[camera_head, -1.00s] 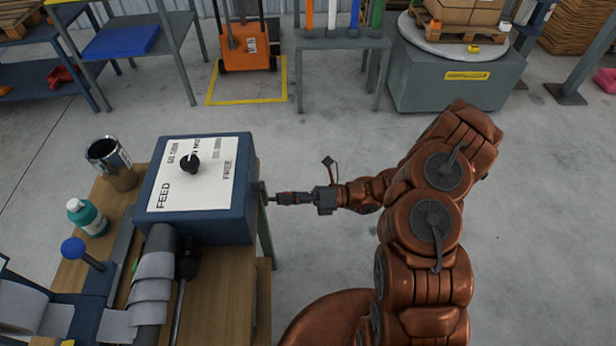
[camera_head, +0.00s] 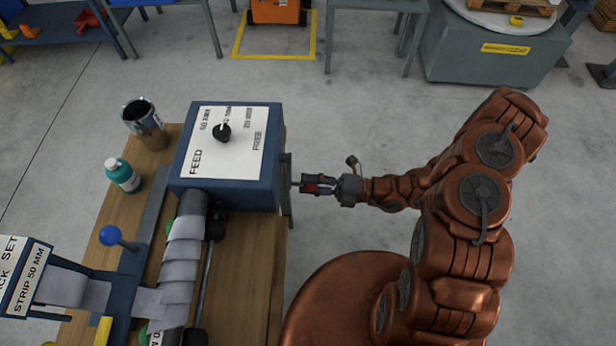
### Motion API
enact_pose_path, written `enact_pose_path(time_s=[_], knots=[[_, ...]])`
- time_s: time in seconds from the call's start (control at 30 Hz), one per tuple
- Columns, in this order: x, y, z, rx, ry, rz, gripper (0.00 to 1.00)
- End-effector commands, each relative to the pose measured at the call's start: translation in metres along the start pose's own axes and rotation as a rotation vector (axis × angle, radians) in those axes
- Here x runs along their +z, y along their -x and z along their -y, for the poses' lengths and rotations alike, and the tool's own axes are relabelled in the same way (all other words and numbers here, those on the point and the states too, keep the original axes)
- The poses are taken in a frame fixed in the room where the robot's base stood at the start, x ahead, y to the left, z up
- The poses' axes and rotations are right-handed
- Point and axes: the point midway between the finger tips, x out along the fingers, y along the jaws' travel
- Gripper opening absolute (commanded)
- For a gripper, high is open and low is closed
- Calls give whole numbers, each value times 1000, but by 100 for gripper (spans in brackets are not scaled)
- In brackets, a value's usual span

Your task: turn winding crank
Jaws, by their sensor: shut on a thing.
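A blue box (camera_head: 230,182) with a white face plate stands on the wooden bench. The plate carries a black knob (camera_head: 222,131) and the words FEED and FREE. The winding crank (camera_head: 286,176) is on the box's right side and shows as a thin dark arm, seen nearly edge on. My gripper (camera_head: 312,185) reaches in from the right and is shut on the crank's handle, just right of the box. The fingers and red parts at the jaws hide most of the handle. The roller (camera_head: 192,217) with grey strip wound on it lies in front of the box.
A dark can (camera_head: 147,124) and a teal bottle (camera_head: 122,175) stand on the bench (camera_head: 255,285) left of the box. A blue-knobbed lever (camera_head: 111,236) and a STRIP 50 MM sign (camera_head: 26,278) are at the lower left.

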Motion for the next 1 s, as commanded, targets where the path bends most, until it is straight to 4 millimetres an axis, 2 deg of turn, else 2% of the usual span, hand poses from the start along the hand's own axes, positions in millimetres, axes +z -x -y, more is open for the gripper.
enact_pose_path(time_s=[0.67, 0.7, 0.9, 1.0], knots=[[-3, 4, -3, 1, -61, 13, 0], [-3, 4, -3, 1, -61, 13, 40], [-2, 5, -3, 1, -60, 16, 61], [-2, 5, -3, 1, -60, 17, 64]])
